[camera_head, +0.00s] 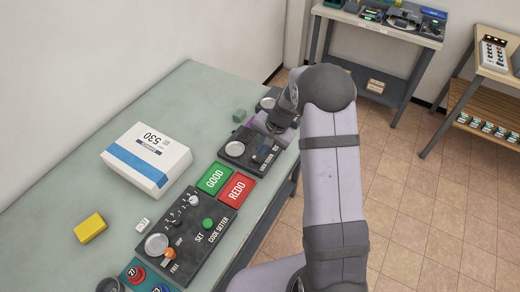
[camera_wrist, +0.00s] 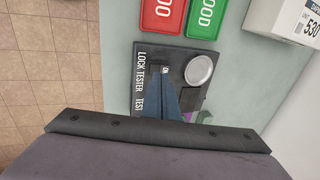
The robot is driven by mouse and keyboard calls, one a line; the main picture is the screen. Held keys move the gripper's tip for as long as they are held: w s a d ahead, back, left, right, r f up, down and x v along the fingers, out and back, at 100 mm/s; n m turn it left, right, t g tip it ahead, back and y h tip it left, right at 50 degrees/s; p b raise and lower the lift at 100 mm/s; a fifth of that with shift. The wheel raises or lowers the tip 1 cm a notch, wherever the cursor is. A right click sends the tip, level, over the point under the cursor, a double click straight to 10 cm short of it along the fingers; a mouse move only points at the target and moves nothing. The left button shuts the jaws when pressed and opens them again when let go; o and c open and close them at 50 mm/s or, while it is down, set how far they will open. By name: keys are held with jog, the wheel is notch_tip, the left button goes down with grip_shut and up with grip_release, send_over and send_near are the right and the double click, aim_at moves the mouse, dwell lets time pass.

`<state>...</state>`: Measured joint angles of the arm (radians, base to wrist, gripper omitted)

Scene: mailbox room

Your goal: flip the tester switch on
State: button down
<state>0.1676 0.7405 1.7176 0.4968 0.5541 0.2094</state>
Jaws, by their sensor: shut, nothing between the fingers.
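The lock tester (camera_head: 236,159) is a dark panel with white lettering and a round silver disc, on the green table. It also shows in the wrist view (camera_wrist: 205,95), with "LOCK TESTER" and "TEST" printed along its left edge and a small white label near the finger tip. My gripper (camera_wrist: 163,74) is shut and empty, its blue-grey fingers lying over the middle of the panel. Whether the fingertips touch the panel I cannot tell. The switch itself is not clearly visible; the fingers cover that part of the panel. In the head view my wrist hides the panel's far right part.
Green GOOD (camera_head: 214,178) and red REDO (camera_head: 237,189) pads lie beside the tester. A code setter panel (camera_head: 190,226), a white box (camera_head: 146,158) and a yellow block (camera_head: 91,228) are further along the table.

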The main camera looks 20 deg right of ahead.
aim_at(253, 156)
jog(key=b+v, duration=0.3)
jog(key=v, duration=0.7)
jog(key=shift+b, duration=0.35)
jog(key=shift+w+a+r+b, duration=0.25)
jog(key=shift+w+a+b, duration=0.25)
jog(key=shift+b, duration=0.6)
jog(key=shift+f, duration=0.1)
jog(key=p+x, duration=0.4)
jog(key=x, duration=0.9)
jog(key=shift+f, duration=0.3)
jog(key=shift+w+f, duration=0.1)
